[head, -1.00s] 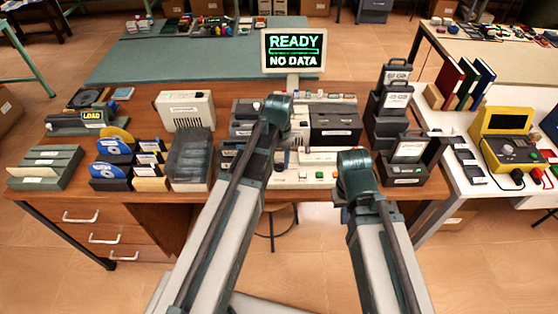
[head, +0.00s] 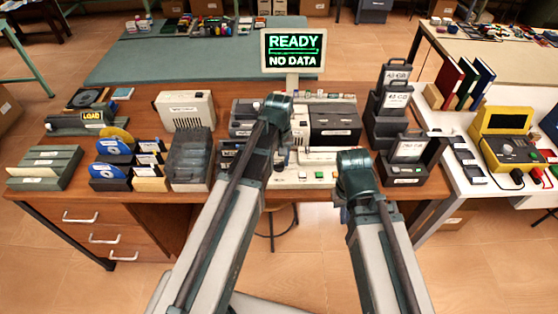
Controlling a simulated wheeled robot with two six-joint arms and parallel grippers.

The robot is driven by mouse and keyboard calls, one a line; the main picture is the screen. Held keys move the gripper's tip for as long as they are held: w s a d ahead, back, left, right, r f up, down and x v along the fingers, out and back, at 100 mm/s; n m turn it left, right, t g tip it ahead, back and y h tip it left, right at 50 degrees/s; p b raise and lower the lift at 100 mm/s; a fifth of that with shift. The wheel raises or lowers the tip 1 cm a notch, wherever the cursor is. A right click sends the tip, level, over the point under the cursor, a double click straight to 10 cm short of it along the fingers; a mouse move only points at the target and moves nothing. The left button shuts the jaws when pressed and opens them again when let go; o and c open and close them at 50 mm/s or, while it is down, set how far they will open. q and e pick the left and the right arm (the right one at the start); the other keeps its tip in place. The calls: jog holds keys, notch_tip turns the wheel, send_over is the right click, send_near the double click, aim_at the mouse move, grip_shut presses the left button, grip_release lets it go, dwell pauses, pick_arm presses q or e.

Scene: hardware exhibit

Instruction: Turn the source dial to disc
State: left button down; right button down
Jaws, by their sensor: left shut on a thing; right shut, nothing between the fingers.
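The control console (head: 318,178), a pale panel with small coloured buttons, lies at the front middle of the wooden desk. My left gripper (head: 282,158) points down at the console's left part and is shut on a small dark knob there, which appears to be the source dial. The arm and fingers mostly hide the knob, and its pointer and labels cannot be read. My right gripper (head: 343,203) is shut and empty, low in front of the desk's front edge, right of the console. The monitor (head: 293,51) behind shows "READY" and "NO DATA".
Left on the desk are a rack of blue and yellow discs (head: 112,172), a grey rack (head: 45,168) and a smoky box (head: 191,160). Dark drives (head: 335,128) stand behind the console, and labelled cartridge holders (head: 398,103) to the right. A white table (head: 480,190) adjoins at right.

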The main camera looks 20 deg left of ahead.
aim_at(280, 164)
pick_arm(q)
jog(key=shift+c, duration=2)
grip_release()
notch_tip(280, 164, up, 14)
jog(key=p, duration=1.3)
jog(key=shift+p, duration=0.4)
jog(key=shift+f, duration=0.1)
jog(key=s+d+f+m+y+b, duration=0.1)
jog(key=s+d+m, duration=0.8)
jog(key=s, duration=0.5)
jog(key=shift+s+d, duration=0.35)
jog(key=shift+d, duration=0.6)
